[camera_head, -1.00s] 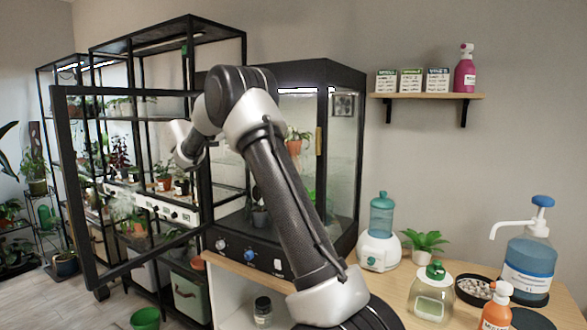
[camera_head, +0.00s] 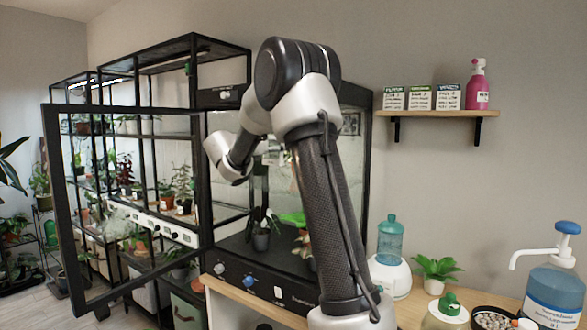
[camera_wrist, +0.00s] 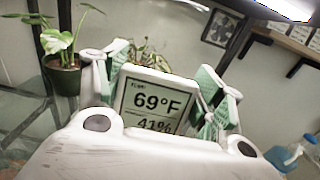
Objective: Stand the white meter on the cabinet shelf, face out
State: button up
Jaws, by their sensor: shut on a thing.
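The white meter (camera_wrist: 152,100) is between the green-padded fingers of my gripper (camera_wrist: 160,84) in the wrist view. Its display faces the wrist camera, reads 69°F and 41%, and leans slightly in the picture. The glass cabinet (camera_head: 345,215) has a black frame and its door (camera_head: 55,210) stands open to the left. In the head view my wrist is at the cabinet's open front. A glass shelf (camera_wrist: 22,112) shows at left in the wrist view.
A potted plant (camera_wrist: 64,78) stands left of the meter in the wrist view, and another plant (camera_wrist: 148,58) shows behind it. In the head view a dark-potted plant (camera_head: 261,238) stands on the cabinet floor. A humidifier (camera_head: 390,250) stands right of the cabinet.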

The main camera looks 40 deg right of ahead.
jog(key=s+d, duration=0.3)
jog(key=s, duration=0.5)
jog(key=f, duration=0.4)
jog(key=w+f, duration=0.1)
jog(key=f, duration=0.1)
jog(key=shift+a+f, duration=0.25)
jog(key=shift+a, duration=0.05)
jog(key=shift+s+f, duration=0.25)
jog(key=shift+f, duration=0.15)
jog(key=o, duration=1)
jog(key=shift+o, duration=0.2)
